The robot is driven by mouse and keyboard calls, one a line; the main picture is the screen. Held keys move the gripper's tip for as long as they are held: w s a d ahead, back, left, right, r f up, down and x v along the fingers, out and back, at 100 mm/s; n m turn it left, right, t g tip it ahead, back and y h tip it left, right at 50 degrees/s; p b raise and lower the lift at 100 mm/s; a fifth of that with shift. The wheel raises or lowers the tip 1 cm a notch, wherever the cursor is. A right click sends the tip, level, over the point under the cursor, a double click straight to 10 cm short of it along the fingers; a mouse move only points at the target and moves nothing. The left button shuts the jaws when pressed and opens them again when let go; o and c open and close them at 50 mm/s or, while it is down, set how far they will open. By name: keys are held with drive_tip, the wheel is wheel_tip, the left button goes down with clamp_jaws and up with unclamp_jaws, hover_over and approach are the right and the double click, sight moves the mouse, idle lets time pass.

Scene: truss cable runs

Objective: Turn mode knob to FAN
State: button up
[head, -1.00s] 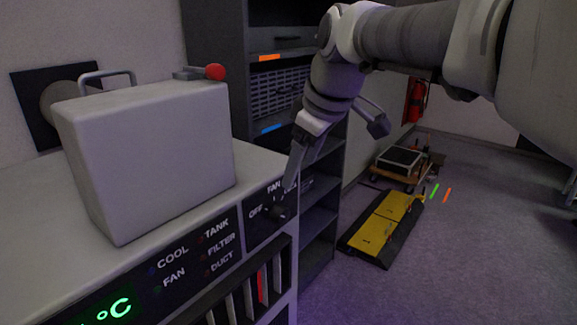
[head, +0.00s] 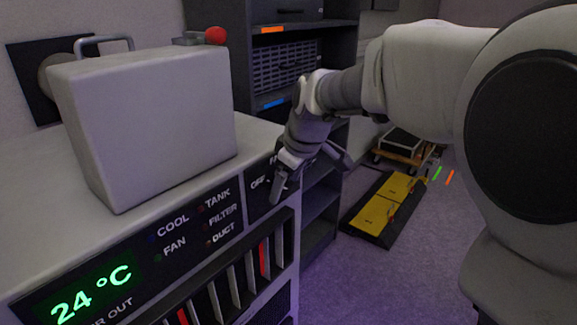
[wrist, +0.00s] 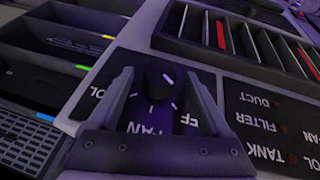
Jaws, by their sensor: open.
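The mode knob (wrist: 158,84) is a dark round knob on a black panel with white OFF, FAN and COOL lettering, upside down in the wrist view. Pale tick marks lie around it, and I cannot tell clearly which word it points to. My gripper (wrist: 160,76) is open, with one finger to each side of the knob in this view. Whether the fingertips reach down past its sides is unclear. In the head view my gripper (head: 279,184) is in front of the knob panel (head: 257,202) and hides the knob; the OFF label shows just left of it.
The cabinet's indicator panel (head: 190,238) and green 24 °C display (head: 92,294) are left of the knob. A slotted rack (head: 235,287) is below. A grey box (head: 150,130) with a red-ball lever stands on top. Dark shelves (head: 320,205) stand close behind on the right.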

clamp_jaws()
idle(0.4)
drive_tip(key=shift+r, duration=0.1)
drive_tip(key=g+p, duration=0.1)
drive_tip(key=y+p, duration=0.1)
drive_tip(key=g+y+p, duration=0.1)
drive_tip(key=shift+w+d+r+m+g, duration=0.1)
drive_tip(key=shift+w+d+m+g, duration=0.2)
drive_tip(key=shift+m, duration=0.1)
drive_tip(key=g+y+p, duration=0.2)
drive_tip(key=shift+w+m+p, duration=0.2)
drive_tip(key=shift+m+p, duration=0.1)
drive_tip(key=shift+p, duration=0.1)
drive_tip(key=shift+w+d+f+m+g+y+p, duration=0.1)
drive_tip(key=shift+f+m+g+y+p, duration=0.05)
drive_tip(key=shift+g+y+p, duration=0.4)
drive_tip(key=shift+f+m+g+y+p, duration=0.15)
drive_tip(key=shift+g+y+p, duration=0.25)
drive_tip(key=shift+g, duration=0.25)
